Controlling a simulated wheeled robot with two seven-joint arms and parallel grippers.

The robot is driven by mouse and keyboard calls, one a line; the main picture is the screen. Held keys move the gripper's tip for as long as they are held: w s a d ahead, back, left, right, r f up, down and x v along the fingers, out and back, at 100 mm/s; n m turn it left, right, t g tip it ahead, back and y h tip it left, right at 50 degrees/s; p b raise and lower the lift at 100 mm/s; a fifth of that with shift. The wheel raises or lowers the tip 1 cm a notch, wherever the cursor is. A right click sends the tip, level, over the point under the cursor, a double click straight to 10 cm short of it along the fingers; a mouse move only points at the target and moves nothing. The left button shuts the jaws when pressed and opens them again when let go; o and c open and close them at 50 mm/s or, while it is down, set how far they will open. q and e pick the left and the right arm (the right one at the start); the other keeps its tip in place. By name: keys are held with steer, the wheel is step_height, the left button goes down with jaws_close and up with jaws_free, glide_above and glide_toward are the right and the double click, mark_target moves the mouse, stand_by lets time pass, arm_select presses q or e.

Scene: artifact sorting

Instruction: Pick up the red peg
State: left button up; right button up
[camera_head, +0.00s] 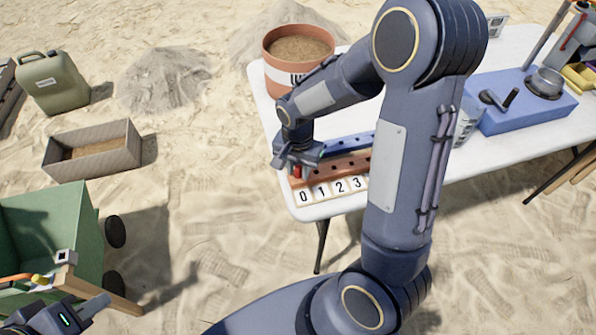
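The red peg (297,172) shows as a small red patch at the left end of the brown peg board (346,167), near the card marked 0. My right gripper (298,168) points down right over it, and its fingers hide most of the peg. I cannot tell whether the fingers are closed on it or only around it. My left gripper (85,312) is low in the left corner, beside the green cart and away from the table. It is partly cut off by the picture edge, and its opening is unclear.
Number cards (321,191) lie along the front edge of the white table (330,211). A blue board (345,145) lies behind the brown one. A terracotta pot (298,55) stands behind. A blue box (525,105) is at right. The green cart (50,228) stands at left.

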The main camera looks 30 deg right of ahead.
jaws_close()
